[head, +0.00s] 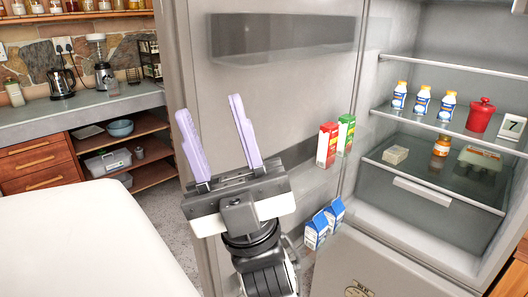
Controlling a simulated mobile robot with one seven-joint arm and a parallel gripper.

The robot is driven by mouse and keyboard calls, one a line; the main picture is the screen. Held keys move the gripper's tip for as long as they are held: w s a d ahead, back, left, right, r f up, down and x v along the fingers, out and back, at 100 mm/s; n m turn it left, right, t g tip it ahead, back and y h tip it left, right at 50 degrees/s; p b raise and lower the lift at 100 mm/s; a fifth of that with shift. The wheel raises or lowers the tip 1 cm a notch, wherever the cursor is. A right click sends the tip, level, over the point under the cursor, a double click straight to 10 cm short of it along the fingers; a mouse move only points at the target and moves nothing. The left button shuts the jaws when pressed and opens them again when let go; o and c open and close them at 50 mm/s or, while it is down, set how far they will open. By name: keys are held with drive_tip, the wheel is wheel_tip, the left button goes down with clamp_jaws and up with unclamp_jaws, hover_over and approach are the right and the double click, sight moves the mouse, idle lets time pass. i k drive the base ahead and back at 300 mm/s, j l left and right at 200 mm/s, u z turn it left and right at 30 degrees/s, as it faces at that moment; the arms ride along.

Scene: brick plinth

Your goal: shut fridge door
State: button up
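The fridge door (290,100) stands wide open, its inner side facing me, with a clear shelf bin near the top and cartons on its lower shelves. The fridge body (440,205) is at the right with its lit inside showing. My gripper (214,122) is in front of the door's inner side, left of the cartons. Its two lilac fingers are spread apart with nothing between them. I cannot tell whether a finger touches the door.
Red and green cartons (327,145) and blue cartons (317,230) sit in the door. Bottles (422,103) and a red jar (480,115) stand on a fridge shelf. A white surface (85,240) fills the lower left. A counter (80,113) with drawers is behind.

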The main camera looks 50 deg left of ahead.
sight(294, 66)
drive_tip(key=k+j, duration=0.1)
drive_tip(key=j, duration=0.2)
drive_tip(key=k+j+z, duration=0.1)
drive_tip(key=j, duration=0.25)
drive_tip(key=k+j, duration=0.2)
drive_tip(key=j, duration=0.55)
drive_tip(key=k+j+z, duration=0.15)
drive_tip(key=j, duration=0.4)
drive_tip(key=i+j, duration=0.1)
drive_tip(key=j, duration=0.4)
drive_tip(key=i+j+z, duration=0.1)
drive_tip(key=j, duration=0.4)
drive_tip(key=i+j, duration=0.35)
drive_tip(key=j, duration=0.15)
drive_tip(key=k+j+z, duration=0.15)
drive_tip(key=k+j, duration=0.7)
drive_tip(key=k, duration=0.15)
